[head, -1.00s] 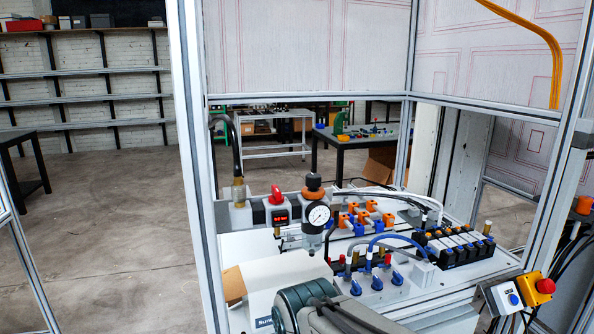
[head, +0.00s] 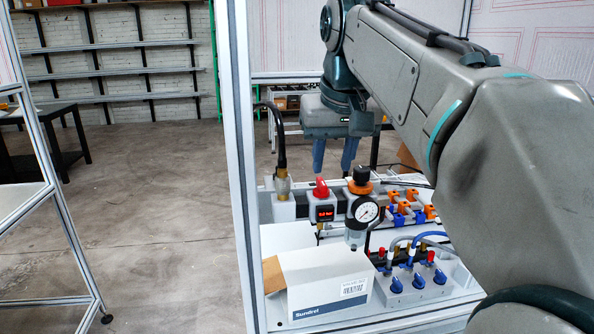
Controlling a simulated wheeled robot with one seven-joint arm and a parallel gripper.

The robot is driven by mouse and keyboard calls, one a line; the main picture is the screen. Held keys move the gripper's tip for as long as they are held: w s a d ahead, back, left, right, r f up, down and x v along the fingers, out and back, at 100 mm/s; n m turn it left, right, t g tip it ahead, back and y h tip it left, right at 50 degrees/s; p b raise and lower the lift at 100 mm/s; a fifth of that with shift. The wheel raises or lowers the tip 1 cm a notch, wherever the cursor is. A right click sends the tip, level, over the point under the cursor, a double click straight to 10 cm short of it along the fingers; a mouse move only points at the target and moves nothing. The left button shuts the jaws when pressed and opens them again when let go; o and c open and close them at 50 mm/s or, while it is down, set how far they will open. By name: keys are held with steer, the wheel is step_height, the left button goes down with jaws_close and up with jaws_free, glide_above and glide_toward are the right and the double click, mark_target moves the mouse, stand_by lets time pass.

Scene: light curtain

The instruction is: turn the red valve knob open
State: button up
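The red valve knob (head: 321,188) sits on top of a grey block with a red digital display (head: 325,214), left of the round pressure gauge (head: 367,211). It is upright and unobstructed in the head view. My gripper (head: 335,157) hangs down from my arm, above and slightly right of the knob in the picture. Its two blue fingers are spread apart with nothing between them. The gripper is apart from the knob; how far in depth I cannot tell.
A black knob with an orange ring (head: 361,180) stands right of the red knob. A brass fitting with a black hose (head: 282,184) stands to its left. A white open carton (head: 325,285) lies in front. A frame post (head: 240,170) rises at the left.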

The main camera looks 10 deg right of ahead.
glide_toward(322, 181)
steer(key=b+x, duration=0.1)
steer(key=x, duration=0.7)
steer(key=shift+f, duration=0.3)
jaws_close()
